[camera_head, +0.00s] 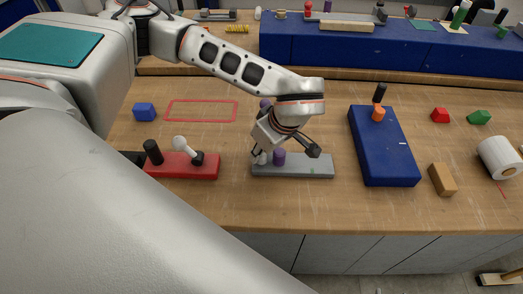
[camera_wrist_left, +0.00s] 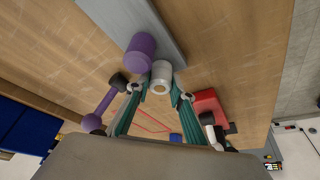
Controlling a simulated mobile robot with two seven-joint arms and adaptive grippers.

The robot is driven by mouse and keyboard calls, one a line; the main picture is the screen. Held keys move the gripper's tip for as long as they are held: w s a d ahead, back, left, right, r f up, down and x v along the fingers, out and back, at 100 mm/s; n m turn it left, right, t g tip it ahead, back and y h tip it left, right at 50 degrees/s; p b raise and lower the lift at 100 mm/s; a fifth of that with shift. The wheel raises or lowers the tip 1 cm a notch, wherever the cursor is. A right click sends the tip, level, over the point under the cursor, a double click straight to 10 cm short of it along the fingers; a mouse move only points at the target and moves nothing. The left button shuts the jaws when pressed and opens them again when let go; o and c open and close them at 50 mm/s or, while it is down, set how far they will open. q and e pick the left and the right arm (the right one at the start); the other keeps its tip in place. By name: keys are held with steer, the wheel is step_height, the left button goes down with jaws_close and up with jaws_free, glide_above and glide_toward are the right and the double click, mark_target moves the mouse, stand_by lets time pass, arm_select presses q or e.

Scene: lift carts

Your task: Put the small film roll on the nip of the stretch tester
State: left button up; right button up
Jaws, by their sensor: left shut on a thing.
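My left gripper (camera_head: 262,155) is shut on a small white roll with a tan core, the small film roll (camera_wrist_left: 161,76). In the head view the roll is mostly hidden by the gripper at the left end of a grey base (camera_head: 318,170). This base appears to be the stretch tester. A purple cylinder (camera_head: 279,158) stands on it, right beside the roll; it also shows in the left wrist view (camera_wrist_left: 140,52). I cannot tell whether the roll touches the base or the purple cylinder. My right gripper is not in view.
A red base (camera_head: 183,167) with black and white posts stands left of the gripper. A blue block (camera_head: 384,150), tan block (camera_head: 443,180) and large white roll (camera_head: 498,158) are to the right.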

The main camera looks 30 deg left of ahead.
arm_select(q)
steer(key=shift+f, duration=0.15)
steer(key=o, duration=0.5)
steer(key=shift+f, duration=0.1)
steer(key=o, duration=0.4)
steer(key=v, duration=1.2)
steer(key=shift+r+b, duration=0.2)
steer(key=shift+b, duration=0.15)
steer(key=shift+s, duration=0.1)
